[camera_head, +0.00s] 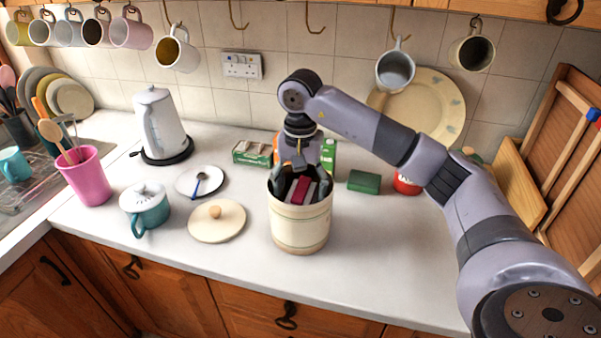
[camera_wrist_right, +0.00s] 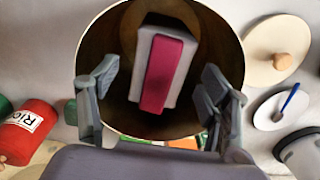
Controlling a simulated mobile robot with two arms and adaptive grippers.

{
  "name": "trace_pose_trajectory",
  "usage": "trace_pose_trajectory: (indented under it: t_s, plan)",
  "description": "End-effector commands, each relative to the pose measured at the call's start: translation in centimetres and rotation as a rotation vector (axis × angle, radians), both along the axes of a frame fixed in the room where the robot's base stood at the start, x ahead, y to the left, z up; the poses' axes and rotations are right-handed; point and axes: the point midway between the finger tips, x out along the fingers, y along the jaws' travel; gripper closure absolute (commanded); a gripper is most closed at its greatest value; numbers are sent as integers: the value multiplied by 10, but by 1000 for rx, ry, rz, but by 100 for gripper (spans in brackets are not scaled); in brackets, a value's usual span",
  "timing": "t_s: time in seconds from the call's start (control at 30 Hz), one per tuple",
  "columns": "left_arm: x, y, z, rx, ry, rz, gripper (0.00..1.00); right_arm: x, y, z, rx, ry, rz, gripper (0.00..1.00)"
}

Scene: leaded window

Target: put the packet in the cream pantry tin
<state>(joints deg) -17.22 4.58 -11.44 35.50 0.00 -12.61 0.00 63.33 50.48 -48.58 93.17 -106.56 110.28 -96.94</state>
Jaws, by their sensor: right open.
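The cream pantry tin (camera_head: 300,228) stands uncovered on the white worktop, and its open mouth fills the middle of the right wrist view (camera_wrist_right: 105,42). The packet, pale grey with a magenta stripe, is inside the tin in the head view (camera_head: 301,190) and the right wrist view (camera_wrist_right: 160,72). My right gripper (camera_head: 299,182) points down into the tin's mouth. Its fingers (camera_wrist_right: 160,82) are spread wide, one on each side of the packet, with gaps between. The packet's lower end is hidden. My left gripper is out of view.
A cream lid with a wooden knob (camera_head: 216,222) lies left of the tin. Nearby are a teal mug (camera_head: 147,207), a saucer with a blue spoon (camera_head: 200,182), a green box (camera_head: 364,182) and a red tin (camera_head: 407,186).

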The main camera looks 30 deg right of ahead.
Motion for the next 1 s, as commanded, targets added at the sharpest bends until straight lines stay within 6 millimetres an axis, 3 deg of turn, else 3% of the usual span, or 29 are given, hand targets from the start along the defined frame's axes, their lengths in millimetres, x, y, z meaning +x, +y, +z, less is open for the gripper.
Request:
trace_pose_trajectory:
  t_s: [0.2, 0.3, 1.0]
  plan:
    - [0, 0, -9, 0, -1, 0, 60, 1, 0, 46, -1, -3, 0, 29]
    - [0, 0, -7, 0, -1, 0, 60, 1, 0, 56, -2, -1, 0, 29]
    - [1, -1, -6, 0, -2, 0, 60, 0, 0, 63, 0, 1, -1, 29]
